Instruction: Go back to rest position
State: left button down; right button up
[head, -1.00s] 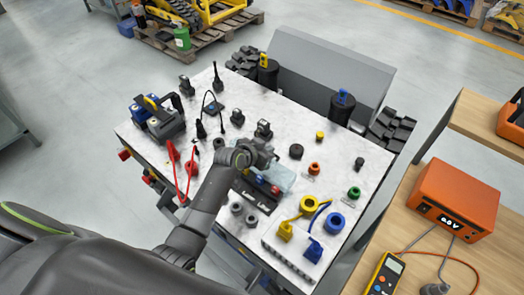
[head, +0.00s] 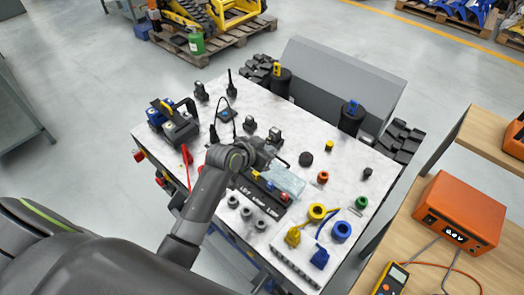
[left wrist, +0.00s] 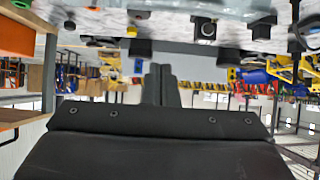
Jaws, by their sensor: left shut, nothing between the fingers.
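My left arm comes in from the left in the head view and reaches over the white-topped table. My left gripper (head: 270,160) is above the middle of the table, next to a clear bag-like item (head: 288,182). The gripper's own wrist hides part of its fingers there. In the left wrist view the two dark fingers (left wrist: 160,86) are together with nothing between them. That view looks out level, and the picture appears upside down. My right gripper is in neither view.
Under my left arm the white table (head: 330,135) holds a black labelled block (head: 262,199), grey rings (head: 247,213), yellow (head: 316,211) and blue (head: 341,231) ring connectors and a red cable (head: 187,153). An orange meter box (head: 459,212) stands on a wooden bench at right.

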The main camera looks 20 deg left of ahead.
pick_arm(q)
jog(key=shift+v, duration=1.7)
jog(key=shift+r, duration=0.1)
jog(key=s+a+f+n+g+y, duration=0.2)
jog(key=s+a, duration=0.1)
jog(key=s, duration=0.8)
jog(key=s+a+f+n+g+y, duration=0.1)
jog(key=s+a+g+y, duration=0.2)
jog(key=s, duration=0.7)
jog(key=s+a+f+n+g+y, duration=0.15)
jog(key=s+a, duration=0.25)
jog(key=s, duration=0.7)
notch_tip(320, 180, down, 27)
jog(key=w+a+g+h+b, duration=0.1)
jog(key=a+g+b, duration=0.1)
jog(key=s+d+f+b, duration=0.1)
jog(key=s+f+b, duration=0.1)
jog(key=s+f, duration=1.3)
notch_tip(320, 180, down, 3)
jog(key=shift+d+r+g+h, duration=0.1)
jog(key=shift+d+g+h, duration=0.25)
